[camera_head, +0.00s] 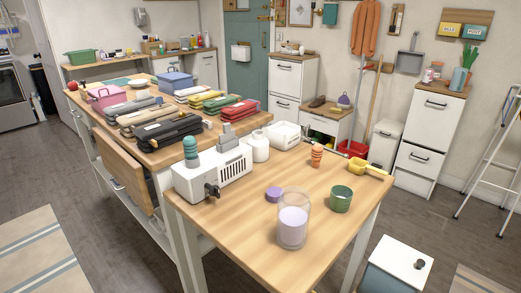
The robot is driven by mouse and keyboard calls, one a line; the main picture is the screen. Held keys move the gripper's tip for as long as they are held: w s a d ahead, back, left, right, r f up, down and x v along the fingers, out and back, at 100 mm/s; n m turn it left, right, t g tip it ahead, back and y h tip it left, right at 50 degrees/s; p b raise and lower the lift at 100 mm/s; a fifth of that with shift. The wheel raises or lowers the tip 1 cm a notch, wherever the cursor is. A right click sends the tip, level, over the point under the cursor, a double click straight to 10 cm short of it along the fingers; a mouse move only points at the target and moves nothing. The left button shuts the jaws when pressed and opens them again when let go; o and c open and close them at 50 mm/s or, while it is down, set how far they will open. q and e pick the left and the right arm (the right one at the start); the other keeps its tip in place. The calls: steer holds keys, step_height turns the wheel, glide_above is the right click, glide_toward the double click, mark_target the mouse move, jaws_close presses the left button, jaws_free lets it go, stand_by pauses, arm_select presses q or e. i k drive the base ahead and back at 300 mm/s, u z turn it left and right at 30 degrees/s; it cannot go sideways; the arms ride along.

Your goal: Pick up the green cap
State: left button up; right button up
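The green cap (340,199) stands on the near wooden table, right of centre. It looks like a short green cup with its open side up. A clear jar with pale lilac contents (292,227) stands to its left and nearer to me. A small purple lid-like disc (273,194) lies behind the jar. Neither of my grippers shows in the head view.
The near table (250,255) also holds a white slotted device (213,172), a white bottle (260,146), a white basket (285,135), an orange ribbed object (317,155) and a yellow scoop (368,170). Bare tabletop surrounds the cap. A white-topped bin (400,258) stands at lower right.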

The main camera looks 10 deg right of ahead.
mark_target(340, 199)
steer(key=z, duration=0.5)
steer(key=k, duration=1.05)
steer(key=u, duration=0.5)
steer(key=i, duration=1.55)
steer(key=z, duration=1)
